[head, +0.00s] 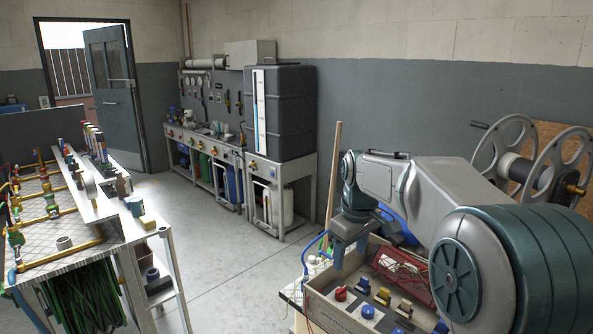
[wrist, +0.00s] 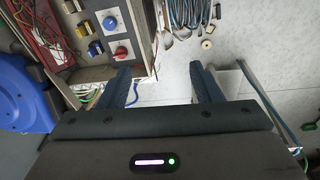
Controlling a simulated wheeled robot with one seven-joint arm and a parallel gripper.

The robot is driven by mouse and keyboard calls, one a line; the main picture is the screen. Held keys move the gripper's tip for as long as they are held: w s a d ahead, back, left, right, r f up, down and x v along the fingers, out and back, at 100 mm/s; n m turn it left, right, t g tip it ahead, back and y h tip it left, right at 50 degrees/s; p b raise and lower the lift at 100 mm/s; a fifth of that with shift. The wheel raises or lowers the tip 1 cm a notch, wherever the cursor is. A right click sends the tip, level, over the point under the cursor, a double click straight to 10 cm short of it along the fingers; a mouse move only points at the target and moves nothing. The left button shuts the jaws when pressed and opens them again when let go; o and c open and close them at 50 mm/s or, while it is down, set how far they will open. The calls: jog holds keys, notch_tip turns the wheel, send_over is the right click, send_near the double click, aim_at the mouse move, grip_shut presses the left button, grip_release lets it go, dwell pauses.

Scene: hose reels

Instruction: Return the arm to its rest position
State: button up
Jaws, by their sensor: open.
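My arm reaches in from the right of the head view, bent at the elbow. My gripper (head: 348,252) points down at the left edge of a grey control panel (head: 335,312) with coloured knobs. In the wrist view my gripper (wrist: 160,74) shows two dark fingers spread apart with nothing between them. The panel's corner, with a red knob (wrist: 120,52) and a blue knob (wrist: 110,23), lies beside and below the left finger. I cannot tell the exact height above it.
A hose reel (head: 507,150) stands at the right behind my arm. A pipe-fitting bench (head: 75,270) is at the left. A workbench with a dark tank (head: 283,110) stands by the back wall. The concrete floor (head: 215,240) between them is clear. A blue round object (wrist: 25,95) is left in the wrist view.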

jog(key=s+d+f+m, duration=0.1)
jog(key=s+f+m, duration=0.1)
jog(key=s, duration=0.6)
jog(key=s+d+f+m, duration=0.1)
jog(key=s+f+m, duration=0.1)
jog(key=s, duration=0.7)
jog(key=s+d+f+m+t, duration=0.1)
jog(key=s+f+m, duration=0.2)
jog(key=s, duration=0.6)
jog(key=shift+m, duration=0.5)
jog(key=shift+w+d, duration=0.1)
jog(key=c, duration=0.4)
jog(key=shift+c, duration=0.5)
